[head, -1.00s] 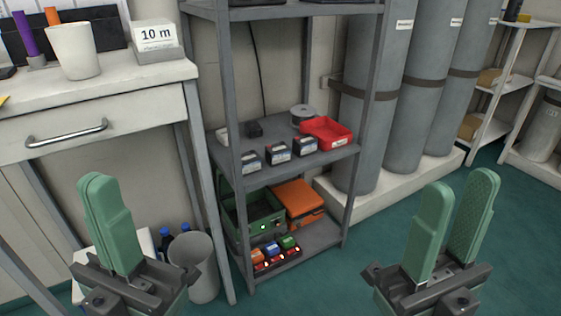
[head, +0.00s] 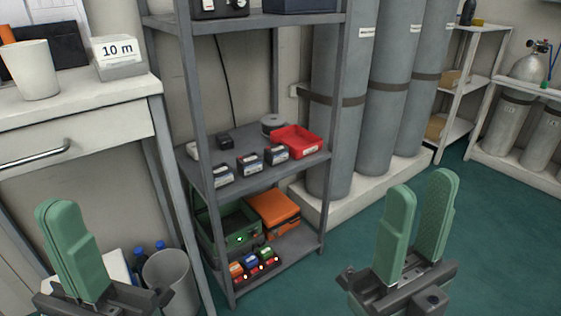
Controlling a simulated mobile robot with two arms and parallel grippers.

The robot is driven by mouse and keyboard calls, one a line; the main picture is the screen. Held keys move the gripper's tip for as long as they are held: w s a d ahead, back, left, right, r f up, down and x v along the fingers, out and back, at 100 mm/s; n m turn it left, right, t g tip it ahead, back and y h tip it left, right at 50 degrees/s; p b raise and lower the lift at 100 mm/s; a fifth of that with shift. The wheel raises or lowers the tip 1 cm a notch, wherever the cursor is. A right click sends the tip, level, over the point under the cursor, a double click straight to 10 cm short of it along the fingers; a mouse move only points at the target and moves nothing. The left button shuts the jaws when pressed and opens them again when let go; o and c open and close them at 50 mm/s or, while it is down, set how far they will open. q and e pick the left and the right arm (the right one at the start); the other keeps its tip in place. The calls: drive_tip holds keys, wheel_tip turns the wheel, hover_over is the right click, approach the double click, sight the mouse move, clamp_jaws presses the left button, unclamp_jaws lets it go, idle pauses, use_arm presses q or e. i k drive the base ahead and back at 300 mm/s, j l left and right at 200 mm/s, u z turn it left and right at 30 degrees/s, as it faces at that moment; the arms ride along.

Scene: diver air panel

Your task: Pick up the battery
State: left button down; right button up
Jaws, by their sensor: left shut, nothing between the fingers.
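I cannot tell for certain which thing is the battery. Three small dark blocks with pale labels stand in a row on the middle shelf (head: 245,182): a left one (head: 222,176), a middle one (head: 250,163) and a right one (head: 277,154). Small orange, blue and green blocks (head: 252,263) sit in a low holder on the bottom shelf. My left gripper (head: 62,205) is shut and empty, in front of the desk and left of the rack. My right gripper (head: 420,183) is open and empty, right of the rack. Neither touches anything.
A red bin (head: 296,141) and a grey roll (head: 271,124) share the middle shelf. A green crate (head: 228,225) and an orange case (head: 273,211) are below. A waste bin (head: 170,278) stands left of the rack. Tall cylinders (head: 340,120) stand behind. Floor at right is clear.

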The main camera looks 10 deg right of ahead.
sight(277, 153)
drive_tip(key=l+u, duration=0.95)
drive_tip(key=k+l+u, duration=0.15)
drive_tip(key=l+u, duration=0.15)
drive_tip(key=u, duration=0.2)
